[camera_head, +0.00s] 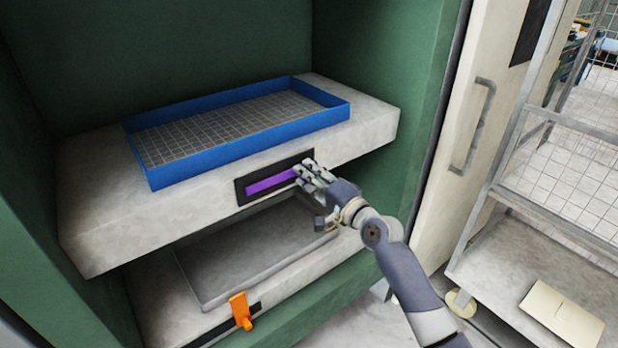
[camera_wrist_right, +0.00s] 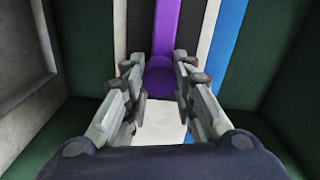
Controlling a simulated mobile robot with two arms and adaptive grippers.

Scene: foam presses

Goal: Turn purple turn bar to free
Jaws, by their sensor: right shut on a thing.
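The purple turn bar (camera_head: 270,182) lies nearly level in a black recess on the front face of the upper press slab. My right gripper (camera_head: 307,174) is at the bar's right end in the head view. In the right wrist view the gripper (camera_wrist_right: 160,85) has its fingers on both sides of the purple bar's rounded end (camera_wrist_right: 160,78), shut on it. The finger tips partly hide the end of the bar in the head view. My left gripper is not in view.
A blue tray with a mesh floor (camera_head: 240,170) sits on the upper slab (camera_head: 110,240). Below is a grey lower plate (camera_head: 215,290) with an orange lever (camera_head: 240,310) at its front. Green walls enclose both sides. A wire cage cart (camera_head: 500,250) stands at the right.

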